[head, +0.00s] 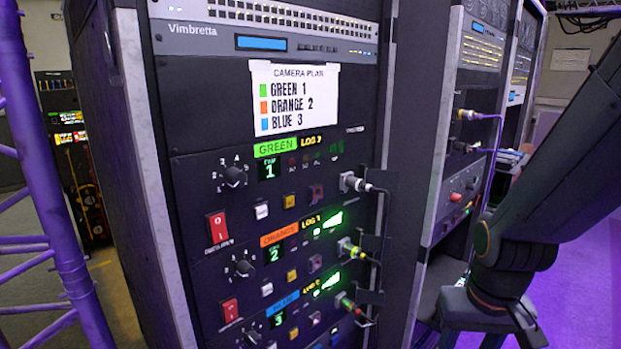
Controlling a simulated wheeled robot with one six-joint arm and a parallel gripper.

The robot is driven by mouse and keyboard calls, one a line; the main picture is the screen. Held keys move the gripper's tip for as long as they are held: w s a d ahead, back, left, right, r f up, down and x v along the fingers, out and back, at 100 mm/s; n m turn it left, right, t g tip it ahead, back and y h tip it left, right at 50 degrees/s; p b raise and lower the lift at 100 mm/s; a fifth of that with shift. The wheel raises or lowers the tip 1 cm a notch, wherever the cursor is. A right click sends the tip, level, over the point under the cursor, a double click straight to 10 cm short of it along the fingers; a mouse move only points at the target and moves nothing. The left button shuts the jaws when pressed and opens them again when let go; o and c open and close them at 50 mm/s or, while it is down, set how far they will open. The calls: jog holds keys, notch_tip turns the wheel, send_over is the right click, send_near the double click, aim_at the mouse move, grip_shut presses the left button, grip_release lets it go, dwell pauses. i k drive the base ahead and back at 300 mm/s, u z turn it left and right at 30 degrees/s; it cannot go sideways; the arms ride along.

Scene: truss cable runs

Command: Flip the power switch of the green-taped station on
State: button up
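The green-taped station is the top unit on the rack front, with a green tape label (275,148) reading GREEN. Its small display (269,170) shows a green 1. Its red rocker power switch (217,226) is at the lower left, below a rotary dial (235,176). White marks show on the rocker, but its tilt is hard to tell. This station's indicators look dark, while the stations below show bright green bars. My gripper (487,335) is at the bottom right, well right of the switch. Its fingers are cut off by the frame edge.
The orange station (285,235) and blue station (283,302) sit below, each with similar controls. Cable plugs (355,183) stick out on the rack's right side, between the switches and my arm. A camera plan sheet (293,94) hangs above. A purple truss (50,180) stands at left.

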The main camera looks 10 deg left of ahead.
aim_at(216, 223)
jog(key=u, duration=0.1)
jog(key=k, duration=0.8)
jog(key=u, duration=1.55)
